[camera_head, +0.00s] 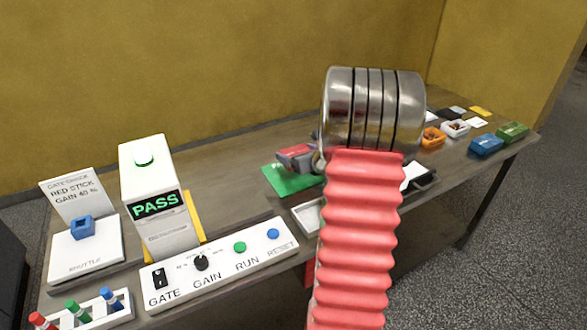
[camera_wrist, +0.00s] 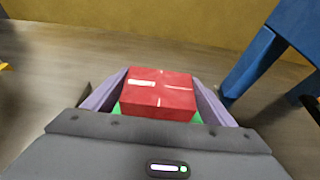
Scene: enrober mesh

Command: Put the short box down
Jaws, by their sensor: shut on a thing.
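The short box is red with pale crossing bands and a white label; it fills the middle of the wrist view (camera_wrist: 158,95). My gripper (camera_wrist: 160,82) is shut on it, one purple-grey finger along each side. In the head view the red box (camera_head: 295,153) shows left of my arm, over the back part of a green mat (camera_head: 290,181). Green also shows beside the box in the wrist view. I cannot tell whether the box touches the mat or hangs just above it. In the head view my arm hides most of the gripper.
A control panel (camera_head: 222,267) and a white machine reading PASS (camera_head: 158,212) stand left of the mat. A pale tray (camera_head: 308,215) lies in front of it. Small orange (camera_head: 432,138), blue (camera_head: 486,145) and green (camera_head: 512,132) bins stand at right. A blue structure (camera_wrist: 255,60) rises right of my gripper.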

